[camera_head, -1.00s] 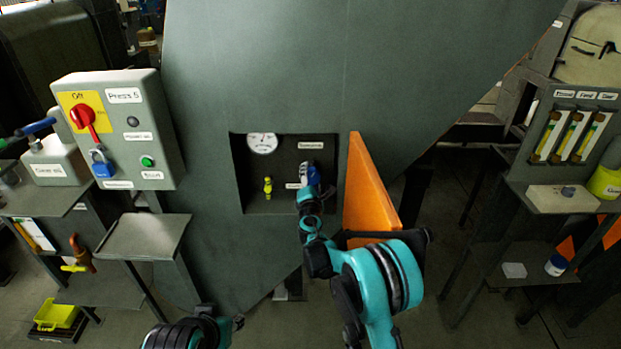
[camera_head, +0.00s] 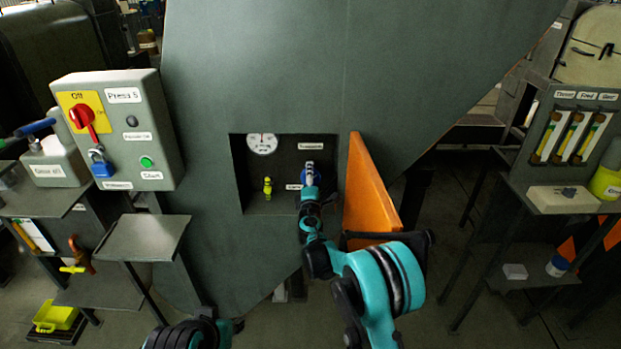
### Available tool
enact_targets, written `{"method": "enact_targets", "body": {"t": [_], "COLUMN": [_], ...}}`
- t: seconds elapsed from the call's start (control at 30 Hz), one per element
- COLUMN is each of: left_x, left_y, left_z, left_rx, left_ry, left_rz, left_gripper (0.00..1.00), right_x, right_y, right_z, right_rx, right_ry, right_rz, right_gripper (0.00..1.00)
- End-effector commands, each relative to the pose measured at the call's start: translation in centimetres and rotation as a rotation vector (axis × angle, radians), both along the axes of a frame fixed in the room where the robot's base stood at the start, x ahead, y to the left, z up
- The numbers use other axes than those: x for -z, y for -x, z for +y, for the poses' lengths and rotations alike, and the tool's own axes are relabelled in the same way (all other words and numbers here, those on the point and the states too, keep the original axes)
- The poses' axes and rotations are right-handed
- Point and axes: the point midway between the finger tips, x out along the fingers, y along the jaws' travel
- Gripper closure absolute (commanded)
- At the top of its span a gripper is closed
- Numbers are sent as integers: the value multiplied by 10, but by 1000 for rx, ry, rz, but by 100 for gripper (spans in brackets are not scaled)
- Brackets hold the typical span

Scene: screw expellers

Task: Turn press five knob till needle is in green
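The recess in the big grey-green press housing holds a round white gauge (camera_head: 262,143) at its upper left. Its needle and any green band are too small to read. A blue knob (camera_head: 303,178) sits on the recess's back wall at the right, between small labels, and is mostly covered by my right gripper. My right gripper (camera_head: 309,172) reaches into the recess in front of the knob and overlaps it. I cannot tell whether its fingers are closed on it. Part of my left arm shows at the bottom edge; its gripper is not in view.
An orange panel (camera_head: 374,190) stands open just right of the recess, close beside my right arm. A small yellow-green fitting (camera_head: 267,187) sits in the recess left of the knob. The Press 5 switch box (camera_head: 122,120) with a red handle is at the left.

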Motion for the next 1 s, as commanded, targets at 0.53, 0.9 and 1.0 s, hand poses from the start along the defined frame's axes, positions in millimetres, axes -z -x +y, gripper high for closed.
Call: {"method": "enact_targets", "body": {"t": [0.53,0.9,1.0], "left_x": [0,0,0], "left_y": [0,0,0], "left_z": [0,0,0], "left_rx": [0,0,0], "left_ry": [0,0,0], "left_rz": [0,0,0], "left_gripper": [66,66,66], "right_x": [0,0,0], "right_y": [0,38,61], "right_z": [0,0,1], "right_rx": [0,-1,-1], "right_ry": [2,2,2], "right_rz": [0,0,0], "right_gripper": [21,21,21]}}
